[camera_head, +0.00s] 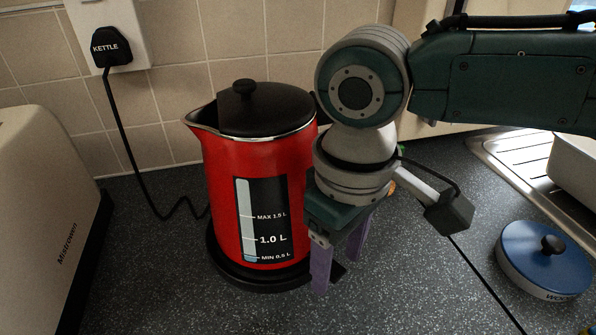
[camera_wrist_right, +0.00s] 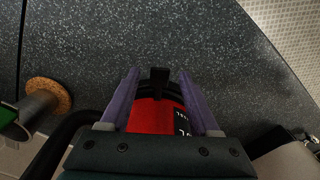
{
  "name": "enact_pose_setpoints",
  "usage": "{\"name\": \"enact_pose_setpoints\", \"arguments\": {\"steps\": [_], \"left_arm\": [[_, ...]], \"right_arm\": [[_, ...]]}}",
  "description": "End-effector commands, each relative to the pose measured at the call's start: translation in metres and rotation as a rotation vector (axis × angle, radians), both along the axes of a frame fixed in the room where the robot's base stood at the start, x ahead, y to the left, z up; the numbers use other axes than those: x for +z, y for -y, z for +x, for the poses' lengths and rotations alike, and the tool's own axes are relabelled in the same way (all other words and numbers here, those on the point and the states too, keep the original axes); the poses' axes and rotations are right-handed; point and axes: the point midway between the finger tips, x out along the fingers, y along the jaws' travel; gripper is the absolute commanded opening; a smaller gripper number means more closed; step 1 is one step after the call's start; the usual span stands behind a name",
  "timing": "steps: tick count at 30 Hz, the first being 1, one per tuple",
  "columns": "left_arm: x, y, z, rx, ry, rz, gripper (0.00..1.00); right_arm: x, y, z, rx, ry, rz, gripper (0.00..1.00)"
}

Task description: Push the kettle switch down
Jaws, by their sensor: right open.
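The red kettle (camera_head: 222,195) stands upright on its black round base (camera_head: 250,279), with a black knobbed lid and a water window. A small black tab, apparently the switch (camera_head: 339,271), sticks out low on the kettle's right side. In the right wrist view the tab (camera_wrist_right: 159,80) shows between the fingertips. My right gripper (camera_head: 337,275) points down beside the kettle's right side, its purple fingers apart and nothing held between them. I cannot tell whether a finger touches the tab. The kettle's right side is partly hidden by my arm. My left gripper is out of view.
A cream toaster (camera_head: 38,190) stands at left. A plug marked KETTLE (camera_head: 111,47) sits in the wall socket, its cord running behind the kettle. A blue-lidded tin (camera_head: 545,258) and a metal draining board (camera_head: 515,150) are at right. The front counter (camera_head: 420,300) is mostly clear.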

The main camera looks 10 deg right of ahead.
Motion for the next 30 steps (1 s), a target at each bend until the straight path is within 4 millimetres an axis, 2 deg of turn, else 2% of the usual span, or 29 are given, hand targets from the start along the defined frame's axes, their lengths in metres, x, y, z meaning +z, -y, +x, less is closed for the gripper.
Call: {"name": "enact_pose_setpoints", "arguments": {"steps": [8, 25, 30], "left_arm": [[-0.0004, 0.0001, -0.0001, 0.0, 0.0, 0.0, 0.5], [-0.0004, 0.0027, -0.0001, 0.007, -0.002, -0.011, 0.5], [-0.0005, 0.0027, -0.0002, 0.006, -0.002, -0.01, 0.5]], "right_arm": [[-0.0028, -0.0002, 0.0001, 0.0, 0.001, 0.001, 0.62], [-0.0024, -0.0002, 0.0001, 0.0, 0.001, 0.001, 0.01], [-0.0023, -0.0002, 0.0001, 0.0, 0.001, 0.001, 0.0]]}}
